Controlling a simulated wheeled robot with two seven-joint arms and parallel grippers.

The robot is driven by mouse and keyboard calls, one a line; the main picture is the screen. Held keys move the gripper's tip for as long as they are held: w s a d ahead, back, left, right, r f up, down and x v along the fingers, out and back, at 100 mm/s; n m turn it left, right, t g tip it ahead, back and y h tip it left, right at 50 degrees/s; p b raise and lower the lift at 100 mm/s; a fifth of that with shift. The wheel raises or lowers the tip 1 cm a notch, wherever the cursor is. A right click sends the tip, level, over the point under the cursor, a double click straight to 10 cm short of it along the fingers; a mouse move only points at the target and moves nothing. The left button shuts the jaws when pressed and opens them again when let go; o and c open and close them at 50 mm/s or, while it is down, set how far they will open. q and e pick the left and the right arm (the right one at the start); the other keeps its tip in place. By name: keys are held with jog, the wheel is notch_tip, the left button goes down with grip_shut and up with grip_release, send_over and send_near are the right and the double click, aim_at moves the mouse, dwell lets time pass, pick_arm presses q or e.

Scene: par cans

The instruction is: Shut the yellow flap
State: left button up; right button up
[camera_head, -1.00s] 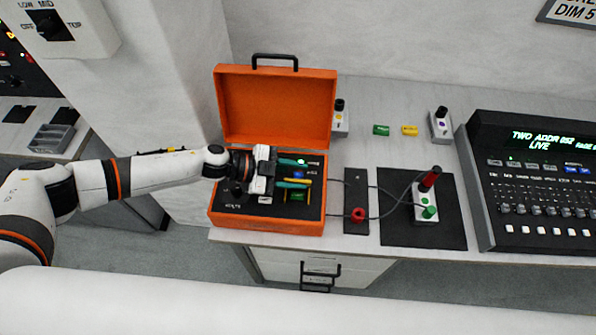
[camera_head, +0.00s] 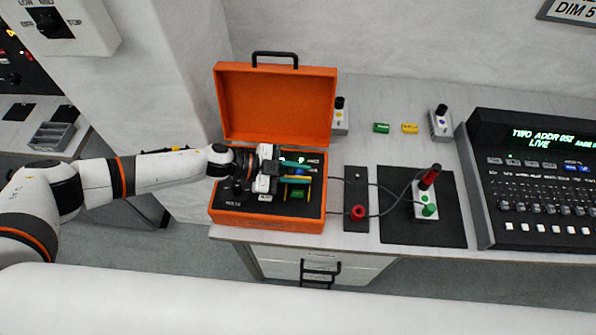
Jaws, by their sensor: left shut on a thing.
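The orange case (camera_head: 276,104) stands on the worktop with its lid raised. Inside is a dark panel (camera_head: 312,211) with labels and small coloured parts. The yellow flap (camera_head: 304,180) is on the right of this panel, above a green block (camera_head: 298,194). It looks raised, but its exact angle is too small to tell. My left gripper (camera_head: 297,172), with teal fingertips, reaches in from the left over the panel. It is shut at the yellow flap, which is partly hidden by the fingers. My right gripper is not in view.
A lighting console (camera_head: 530,180) stands farther right. Green (camera_head: 381,128) and yellow (camera_head: 410,128) blocks lie behind.

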pick_arm(q)
jog(key=shift+r, duration=0.1)
dwell(0.4)
jog(key=shift+s+m+t, duration=0.2)
jog(key=shift+m+t, duration=0.2)
jog(key=shift+m, duration=0.1)
jog(key=shift+s+f+m+t+h+b, duration=0.35)
jog(key=shift+s+m+b, duration=0.2)
jog(key=shift+m+b, duration=0.2)
jog(key=m+b, duration=0.1)
jog(key=s+m+t+b, duration=0.1)
jog(key=shift+s+f+b, duration=0.15)
jog(key=shift+f+b, duration=0.2)
jog(key=shift+f, duration=0.05)
jog(key=shift+s+m+h, duration=0.1)
jog(key=shift+m+h, duration=0.15)
jog(key=shift+t, duration=0.35)
jog(key=shift+r, duration=0.1)
